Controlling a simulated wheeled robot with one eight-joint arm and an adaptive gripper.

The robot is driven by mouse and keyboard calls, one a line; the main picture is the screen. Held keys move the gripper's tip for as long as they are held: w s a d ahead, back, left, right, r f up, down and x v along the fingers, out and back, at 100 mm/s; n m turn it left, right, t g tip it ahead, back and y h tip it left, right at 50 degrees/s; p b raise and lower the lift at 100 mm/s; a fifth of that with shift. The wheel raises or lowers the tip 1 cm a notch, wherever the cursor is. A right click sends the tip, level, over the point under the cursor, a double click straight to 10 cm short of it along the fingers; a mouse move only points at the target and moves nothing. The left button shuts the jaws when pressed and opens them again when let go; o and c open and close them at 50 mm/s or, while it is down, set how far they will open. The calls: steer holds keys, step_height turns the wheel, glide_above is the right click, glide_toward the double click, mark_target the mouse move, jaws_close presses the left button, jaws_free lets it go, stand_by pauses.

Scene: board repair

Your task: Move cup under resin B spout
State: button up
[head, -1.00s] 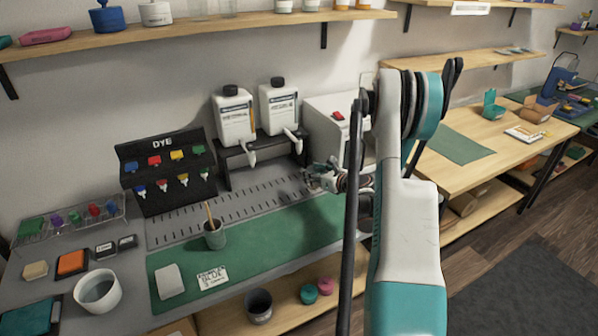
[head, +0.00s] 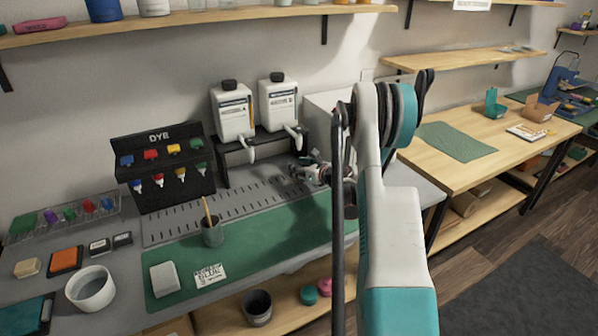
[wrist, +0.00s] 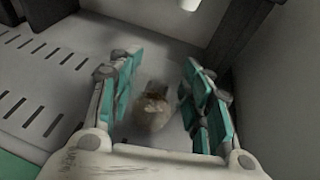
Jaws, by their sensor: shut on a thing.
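Two white resin bottles with black caps stand on a black stand, a left bottle (head: 232,117) and a right bottle (head: 277,107). Their labels are too small to read. White spouts hang at the front, a left spout (head: 251,154) and a right spout (head: 296,138). My gripper (head: 292,173) is low over the grey slotted surface, below the right spout. In the wrist view my gripper (wrist: 160,92) is closed around a blurred, see-through cup (wrist: 152,108) with a brownish look. The cup's outline is hard to make out in the head view.
A black dye rack (head: 163,165) stands to the left. A white box (head: 322,118) is close behind my arm on the right. The slotted surface (head: 225,200) left of my gripper is clear.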

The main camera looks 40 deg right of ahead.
steer(key=shift+f, duration=0.2)
steer(key=o, duration=1.1)
steer(key=shift+r, duration=0.15)
steer(key=p+v, duration=0.4)
steer(key=v, duration=0.8)
